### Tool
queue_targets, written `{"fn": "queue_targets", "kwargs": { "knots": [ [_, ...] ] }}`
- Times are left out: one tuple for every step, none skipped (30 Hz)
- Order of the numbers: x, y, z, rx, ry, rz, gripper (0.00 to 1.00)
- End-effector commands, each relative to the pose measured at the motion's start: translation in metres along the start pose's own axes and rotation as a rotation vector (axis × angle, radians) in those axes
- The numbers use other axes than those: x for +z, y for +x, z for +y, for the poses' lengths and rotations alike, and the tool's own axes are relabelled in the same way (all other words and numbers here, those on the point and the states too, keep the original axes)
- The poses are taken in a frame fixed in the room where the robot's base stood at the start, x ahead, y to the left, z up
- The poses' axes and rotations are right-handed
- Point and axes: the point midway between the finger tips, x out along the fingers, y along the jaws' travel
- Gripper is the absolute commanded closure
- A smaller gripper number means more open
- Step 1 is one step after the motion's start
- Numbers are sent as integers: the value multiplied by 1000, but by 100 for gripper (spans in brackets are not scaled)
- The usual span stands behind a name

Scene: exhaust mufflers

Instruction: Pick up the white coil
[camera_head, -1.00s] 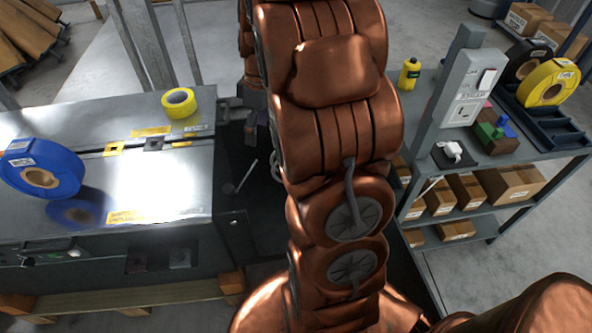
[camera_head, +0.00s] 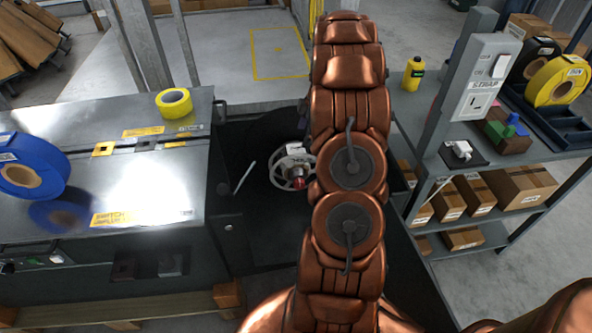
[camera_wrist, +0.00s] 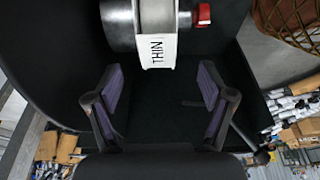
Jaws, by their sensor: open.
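The white coil (camera_head: 292,168) is a spoked reel with a red knob, on the dark surface just left of my arm in the head view. My arm hides its right side. In the wrist view the white coil (camera_wrist: 157,45) shows at the top centre, with a label reading "THIN" and a red knob to its right. My gripper (camera_wrist: 160,80) is open, with one finger on each side of the picture and nothing between them. The coil lies beyond the fingertips, apart from them. The head view does not show my gripper.
A metal table (camera_head: 130,175) on the left holds a blue coil (camera_head: 28,166) and a yellow tape roll (camera_head: 174,103). The shelf unit (camera_head: 425,105) on the right carries a yellow coil (camera_head: 556,82), a yellow bottle (camera_head: 413,74) and boxes (camera_head: 525,187).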

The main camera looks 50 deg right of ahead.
Motion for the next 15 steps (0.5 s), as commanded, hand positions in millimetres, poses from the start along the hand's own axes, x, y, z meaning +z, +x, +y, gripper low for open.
{"fn": "queue_targets", "kwargs": {
  "knots": [
    [0,6,-1,-2,1,-1,19],
    [0,9,0,-2,1,-1,19],
    [0,12,0,-1,2,0,19],
    [0,14,0,0,3,0,19],
    [0,16,0,0,3,0,19],
    [0,20,0,-1,3,-1,19],
    [0,22,0,-2,3,-1,19],
    [-1,26,1,-3,3,-1,19],
    [-2,32,1,-5,3,0,19],
    [-2,36,1,-6,3,-1,19],
    [-2,40,2,-6,4,1,19],
    [-2,45,2,-6,4,0,19],
    [-3,48,3,-6,3,0,19],
    [-3,52,3,-5,3,0,19],
    [-3,56,3,-4,3,0,19]
  ]
}}
